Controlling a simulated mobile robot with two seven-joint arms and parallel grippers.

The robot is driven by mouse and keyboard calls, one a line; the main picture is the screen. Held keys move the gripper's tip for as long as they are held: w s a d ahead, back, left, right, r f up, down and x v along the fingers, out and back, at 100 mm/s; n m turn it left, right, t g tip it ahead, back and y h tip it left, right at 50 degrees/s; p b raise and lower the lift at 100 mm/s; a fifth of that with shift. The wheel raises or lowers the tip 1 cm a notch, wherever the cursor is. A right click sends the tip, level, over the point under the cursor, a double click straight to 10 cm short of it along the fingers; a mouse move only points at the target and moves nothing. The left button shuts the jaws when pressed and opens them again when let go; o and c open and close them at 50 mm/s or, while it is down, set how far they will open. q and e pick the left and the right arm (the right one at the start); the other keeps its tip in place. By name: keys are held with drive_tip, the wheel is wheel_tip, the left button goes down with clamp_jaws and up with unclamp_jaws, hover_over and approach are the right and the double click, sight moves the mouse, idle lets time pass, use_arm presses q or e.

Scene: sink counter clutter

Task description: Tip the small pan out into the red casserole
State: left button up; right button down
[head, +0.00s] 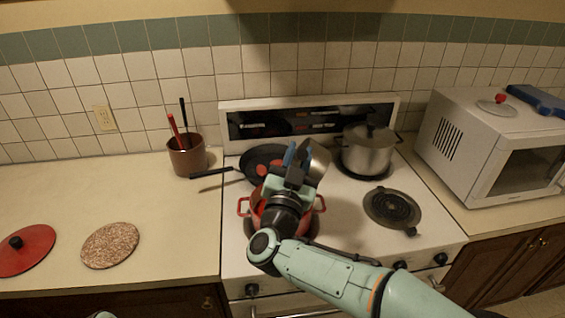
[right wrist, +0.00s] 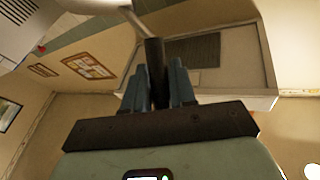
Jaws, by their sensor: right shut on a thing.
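The red casserole (head: 257,211) stands open on the front left burner; its side handles show, but my right gripper and arm hide most of its inside. My right gripper (head: 294,163) is above it, shut on the dark handle of the small pan (head: 316,162). The pan is metal and is held up tilted on its side, above the back rim of the casserole. In the right wrist view the handle (right wrist: 155,72) stands between the blue fingers, with part of the pan (right wrist: 100,10) at the top. The pan's contents cannot be seen. My left gripper is out of view.
A black frying pan (head: 255,157) with red pieces sits behind, its handle pointing left. A utensil pot (head: 187,158), red lid (head: 28,252) and round mat (head: 110,246) are left, a microwave (head: 480,145) right.

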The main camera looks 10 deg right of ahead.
use_arm(q)
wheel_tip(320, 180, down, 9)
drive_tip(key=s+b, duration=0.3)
drive_tip(key=b, duration=0.5)
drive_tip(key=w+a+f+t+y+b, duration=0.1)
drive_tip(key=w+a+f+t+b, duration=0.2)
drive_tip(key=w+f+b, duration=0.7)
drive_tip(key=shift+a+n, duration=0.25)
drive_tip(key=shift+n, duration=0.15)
use_arm(e)
drive_tip(key=s+d+f+m+g+h, duration=0.2)
drive_tip(key=s+d+f+m+g, duration=0.1)
drive_tip(key=d+f+m, duration=0.7)
drive_tip(key=shift+s+f+m+h, duration=0.35)
drive_tip(key=shift+f+m, duration=0.85)
drive_tip(key=shift+m, duration=1.2)
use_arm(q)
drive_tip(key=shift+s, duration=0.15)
use_arm(e)
drive_tip(key=shift+w, duration=0.1)
